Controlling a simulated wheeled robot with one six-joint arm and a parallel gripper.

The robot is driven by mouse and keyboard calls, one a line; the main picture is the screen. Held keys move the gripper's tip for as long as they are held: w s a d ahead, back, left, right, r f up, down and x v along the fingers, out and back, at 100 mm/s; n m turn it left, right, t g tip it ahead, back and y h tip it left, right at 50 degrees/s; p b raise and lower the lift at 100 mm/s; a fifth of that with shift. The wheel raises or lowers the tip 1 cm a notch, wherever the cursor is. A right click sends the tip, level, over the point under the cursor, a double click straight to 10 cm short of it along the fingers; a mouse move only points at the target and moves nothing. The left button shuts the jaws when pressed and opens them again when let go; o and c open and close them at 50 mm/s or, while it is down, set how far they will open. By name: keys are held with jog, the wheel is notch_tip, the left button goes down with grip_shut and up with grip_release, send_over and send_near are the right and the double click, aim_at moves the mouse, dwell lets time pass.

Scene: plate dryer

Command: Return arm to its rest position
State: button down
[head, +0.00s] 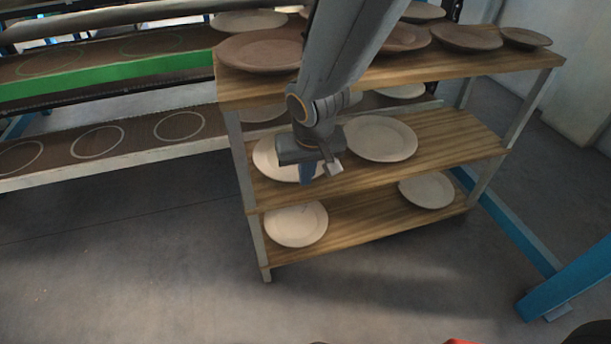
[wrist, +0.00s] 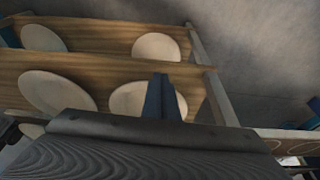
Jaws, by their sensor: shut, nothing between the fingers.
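My gripper (head: 306,172) hangs in front of the wooden shelf rack (head: 471,135) in the head view, before the middle shelf. Its blue fingers (wrist: 161,97) are together and empty in the wrist view. Behind it, a pale plate (head: 268,158) on the middle shelf is partly hidden by my gripper. Another pale plate (head: 381,138) lies to its right on the same shelf. My arm crosses in front of the top shelf. I cannot tell whether the gripper touches the plate behind it.
Brown plates (head: 466,38) stand along the top shelf. The bottom shelf holds a pale plate (head: 296,223) at left and another (head: 426,189) at right. A conveyor (head: 110,140) with white circles runs at left. A blue beam (head: 568,282) stands at right. The floor in front is clear.

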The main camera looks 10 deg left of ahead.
jog(key=s+d+r+m+g+h, duration=0.1)
jog(key=s+d+r, duration=0.1)
jog(key=d+r, duration=0.4)
jog(key=s+d+r, duration=0.3)
jog(key=d, duration=0.5)
jog(key=s+d+r+m+g+p, duration=0.1)
jog(key=s+d+r+g, duration=0.1)
jog(key=s+d+r, duration=0.65)
jog(key=s+d+r+m+p, duration=0.1)
jog(key=d+r+m+p, duration=0.2)
jog(key=d+r+p, duration=0.6)
jog(key=shift+s+d+m+h+p, duration=0.3)
jog(key=shift+d+p, duration=0.15)
jog(key=shift+p, duration=5)
jog(key=shift+a, duration=0.15)
